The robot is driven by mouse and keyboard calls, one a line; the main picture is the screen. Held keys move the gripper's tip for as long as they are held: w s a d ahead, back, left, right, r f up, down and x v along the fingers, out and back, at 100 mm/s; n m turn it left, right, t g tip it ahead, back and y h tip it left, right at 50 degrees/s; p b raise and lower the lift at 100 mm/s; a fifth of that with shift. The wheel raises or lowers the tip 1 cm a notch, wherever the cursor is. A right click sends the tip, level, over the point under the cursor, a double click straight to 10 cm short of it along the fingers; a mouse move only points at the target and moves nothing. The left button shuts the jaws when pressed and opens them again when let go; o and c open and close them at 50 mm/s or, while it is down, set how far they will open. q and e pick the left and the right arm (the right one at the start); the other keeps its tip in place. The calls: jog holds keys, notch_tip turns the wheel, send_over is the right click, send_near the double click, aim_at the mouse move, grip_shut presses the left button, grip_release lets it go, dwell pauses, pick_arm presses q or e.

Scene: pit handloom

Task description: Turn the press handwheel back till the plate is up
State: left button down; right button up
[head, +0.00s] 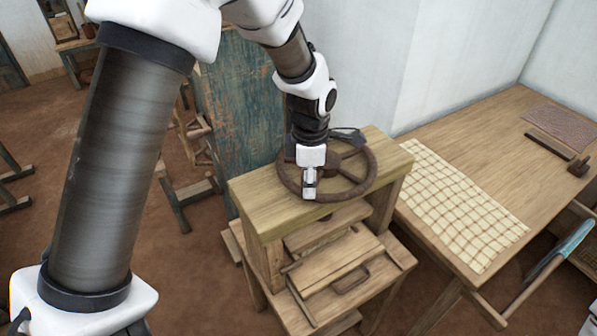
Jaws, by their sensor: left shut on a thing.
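The press (258,200) is a wooden frame in the middle of the head view. Its brown handwheel (361,178) lies flat above the top beam. My left gripper (310,192) points down at the near-left part of the wheel and is shut on its rim. The gripper hides part of the rim and spokes. The press plate (328,217) shows below the beam, partly hidden by it. A wooden board with a dark handle (350,280) lies lower in the press. I cannot tell the gap under the plate. My right gripper is not in view.
A wooden table (480,130) stands right of the press with a checked cloth (455,205), a dark bar (549,145) and a brown mat (563,124) on it. A worn blue-green panel (238,110) stands behind the press. Open floor (190,270) lies to the left.

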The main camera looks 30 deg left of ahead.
aim_at(322, 194)
pick_arm(q)
jog(key=shift+w+d+n+p, duration=0.2)
jog(key=shift+d+n+p, duration=0.2)
jog(key=shift+d+n, duration=0.35)
jog(key=shift+w+d+n+p, duration=0.15)
jog(key=shift+d+n+p, duration=0.2)
jog(key=shift+d+n, duration=0.4)
jog(key=c, duration=0.8)
grip_release()
jog(key=shift+o, duration=0.2)
notch_tip(322, 194, up, 12)
jog(key=shift+w, duration=0.1)
